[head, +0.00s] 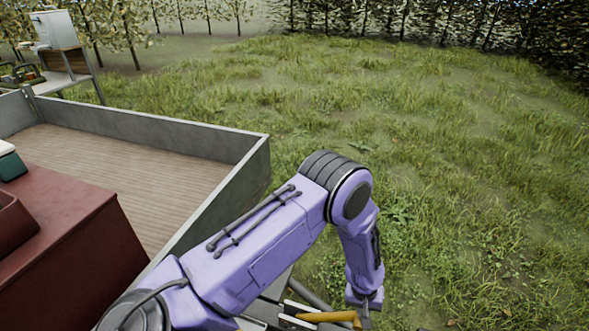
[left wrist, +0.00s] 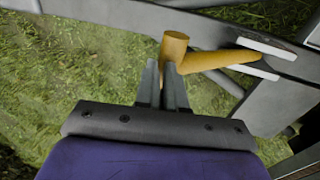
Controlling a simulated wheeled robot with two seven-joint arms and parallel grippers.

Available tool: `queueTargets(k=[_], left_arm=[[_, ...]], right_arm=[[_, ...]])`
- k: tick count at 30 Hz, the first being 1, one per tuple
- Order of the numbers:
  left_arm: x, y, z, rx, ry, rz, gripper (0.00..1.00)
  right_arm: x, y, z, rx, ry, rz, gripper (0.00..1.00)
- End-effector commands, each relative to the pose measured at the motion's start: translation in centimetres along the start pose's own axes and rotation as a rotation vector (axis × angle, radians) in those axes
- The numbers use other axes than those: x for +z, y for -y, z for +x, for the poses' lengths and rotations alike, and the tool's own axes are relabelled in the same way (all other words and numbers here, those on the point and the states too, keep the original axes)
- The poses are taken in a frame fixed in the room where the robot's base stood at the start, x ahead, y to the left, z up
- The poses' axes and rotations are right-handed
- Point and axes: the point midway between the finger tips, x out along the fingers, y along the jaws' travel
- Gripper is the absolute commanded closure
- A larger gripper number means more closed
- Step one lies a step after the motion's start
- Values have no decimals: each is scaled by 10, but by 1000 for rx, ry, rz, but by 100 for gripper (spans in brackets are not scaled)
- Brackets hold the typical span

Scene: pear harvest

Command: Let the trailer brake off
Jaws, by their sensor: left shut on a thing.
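The yellow brake lever (head: 328,316) shows at the bottom edge of the head view, low beside the trailer (head: 262,160). In the left wrist view the lever (left wrist: 222,60) runs sideways from a thick rounded grip end (left wrist: 174,47). My left gripper (head: 366,310) reaches down at that end. In the left wrist view its two fingers (left wrist: 165,75) are close together and shut on the lever's grip end. The lever's far end passes between pale metal plates (left wrist: 250,56). My right gripper is in neither view.
The trailer's wooden bed (head: 130,175) has low grey side walls. A dark red box (head: 65,225) stands at the left. A stand with a white box (head: 55,30) is at the upper left. Open grass (head: 450,170) lies to the right, with rows of trees behind.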

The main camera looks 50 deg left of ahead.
Motion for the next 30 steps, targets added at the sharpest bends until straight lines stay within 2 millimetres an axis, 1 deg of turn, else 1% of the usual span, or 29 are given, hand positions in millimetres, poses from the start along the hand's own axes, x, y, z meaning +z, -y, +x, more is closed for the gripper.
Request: queueTargets(k=[1,5,8,11,15,16,17,18,24,27,30], left_arm=[[8,0,7,-1,15,2,100],[9,-1,8,-1,16,3,100],[9,0,3,0,16,4,100],[9,2,-12,1,14,5,100],[5,10,-48,6,0,7,100],[4,9,-50,7,-4,10,100],[3,4,-48,8,-6,15,100],[3,-3,-55,7,-8,17,100],[2,-30,-93,6,-10,13,100],[1,-39,-107,5,-8,11,100],[2,-45,-115,5,-7,10,100]], right_arm=[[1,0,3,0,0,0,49],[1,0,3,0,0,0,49],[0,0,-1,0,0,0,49],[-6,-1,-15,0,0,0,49],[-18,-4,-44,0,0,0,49],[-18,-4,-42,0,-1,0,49],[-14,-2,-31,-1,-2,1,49],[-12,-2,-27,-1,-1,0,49],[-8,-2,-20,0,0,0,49],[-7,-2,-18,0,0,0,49],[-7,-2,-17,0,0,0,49]])
